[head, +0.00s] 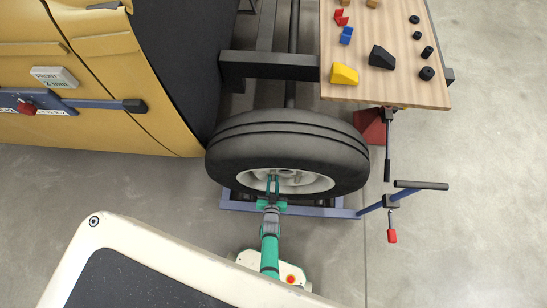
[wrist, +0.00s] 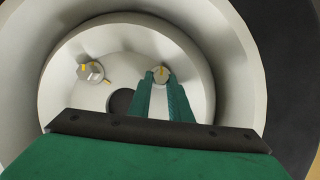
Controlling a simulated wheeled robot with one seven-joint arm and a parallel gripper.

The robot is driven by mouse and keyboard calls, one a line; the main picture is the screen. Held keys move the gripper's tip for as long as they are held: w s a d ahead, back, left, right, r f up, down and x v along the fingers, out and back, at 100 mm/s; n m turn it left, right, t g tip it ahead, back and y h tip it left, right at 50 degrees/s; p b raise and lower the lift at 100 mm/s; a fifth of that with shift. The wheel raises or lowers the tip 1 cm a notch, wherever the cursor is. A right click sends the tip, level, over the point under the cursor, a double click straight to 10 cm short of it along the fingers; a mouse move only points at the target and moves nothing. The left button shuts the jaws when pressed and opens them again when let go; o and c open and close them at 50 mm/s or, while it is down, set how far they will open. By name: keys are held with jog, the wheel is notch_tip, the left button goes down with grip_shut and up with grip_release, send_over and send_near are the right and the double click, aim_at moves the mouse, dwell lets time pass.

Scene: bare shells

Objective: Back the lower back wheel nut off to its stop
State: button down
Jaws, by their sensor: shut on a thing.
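The wheel (head: 240,152) is a black tyre around a pale rim (head: 318,184), seen from above in the head view. My green gripper (head: 272,178) reaches into the rim. The gripper body hides the lower hub.
A blue-grey frame (head: 236,204) runs below the wheel, with a dark-handled lever (head: 420,185) to the right. A wooden table (head: 398,92) with small blocks stands at upper right. Yellow bodywork (head: 110,110) is at left. Grey floor at right is clear.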

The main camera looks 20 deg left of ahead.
jog(key=shift+n+h, duration=0.5)
jog(key=shift+n, duration=0.1)
dwell(0.3)
jog(key=c, duration=1.6)
grip_release()
jog(key=shift+s, duration=0.15)
jog(key=v, duration=1)
jog(key=shift+s+d+r, duration=0.1)
jog(key=shift+s+d, duration=0.05)
jog(key=shift+s, duration=0.15)
